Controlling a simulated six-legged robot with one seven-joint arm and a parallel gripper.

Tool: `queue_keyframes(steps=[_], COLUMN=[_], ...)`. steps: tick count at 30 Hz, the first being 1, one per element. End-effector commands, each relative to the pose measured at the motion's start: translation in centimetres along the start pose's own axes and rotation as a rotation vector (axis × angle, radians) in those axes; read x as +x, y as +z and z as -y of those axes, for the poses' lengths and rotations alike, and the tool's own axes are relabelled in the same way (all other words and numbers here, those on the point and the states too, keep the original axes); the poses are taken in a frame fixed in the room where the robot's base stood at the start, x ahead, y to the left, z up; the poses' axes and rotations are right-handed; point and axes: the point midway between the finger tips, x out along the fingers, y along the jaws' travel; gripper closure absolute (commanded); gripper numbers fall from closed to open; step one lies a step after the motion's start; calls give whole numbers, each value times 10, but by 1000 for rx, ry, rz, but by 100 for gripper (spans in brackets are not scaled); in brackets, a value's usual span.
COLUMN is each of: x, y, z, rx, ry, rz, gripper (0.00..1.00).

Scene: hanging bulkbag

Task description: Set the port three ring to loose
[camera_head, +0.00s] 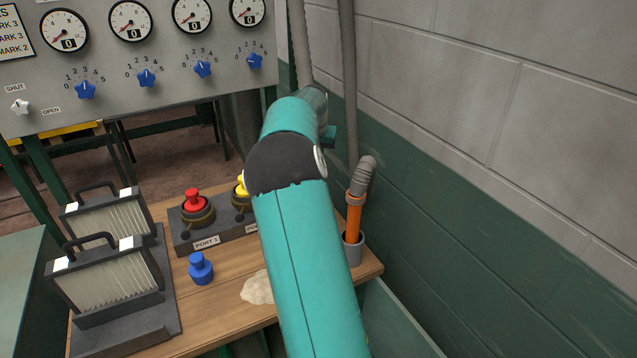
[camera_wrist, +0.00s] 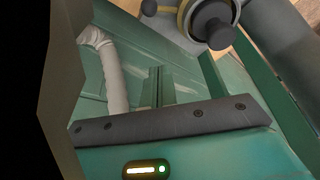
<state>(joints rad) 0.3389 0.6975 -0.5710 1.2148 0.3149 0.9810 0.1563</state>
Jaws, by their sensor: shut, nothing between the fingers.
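A dark port block (camera_head: 222,227) stands on the wooden bench. Its left port has a red cap (camera_head: 193,200) above a dark ring with a small knob. The port to its right has a yellow cap (camera_head: 241,188), partly covered by my arm. Any port further right is hidden behind my arm in the head view. The wrist view shows a round port with a brass-coloured ring (camera_wrist: 184,14) and a dark knob (camera_wrist: 213,24) at the top edge; no label shows there. My gripper (camera_wrist: 159,70) appears shut and empty, below and apart from that knob. Its tip is hidden in the head view.
A blue cap (camera_head: 201,268) and a pale powder patch (camera_head: 257,289) lie on the bench. Two pleated filters (camera_head: 105,283) stand at left. An orange-handled tool (camera_head: 354,214) stands in a grey cup (camera_head: 353,248) at right, near the wall. A gauge panel (camera_head: 150,60) hangs behind.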

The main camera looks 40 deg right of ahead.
Motion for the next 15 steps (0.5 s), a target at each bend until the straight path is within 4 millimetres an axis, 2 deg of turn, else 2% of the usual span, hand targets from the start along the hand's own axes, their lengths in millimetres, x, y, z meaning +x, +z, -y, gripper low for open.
queue_keyframes(steps=[11,15], x=[4,12], y=[-3,-2], z=[-2,-2], rx=[3,3], ry=[6,7], rz=[-2,-1], gripper=[100,100])
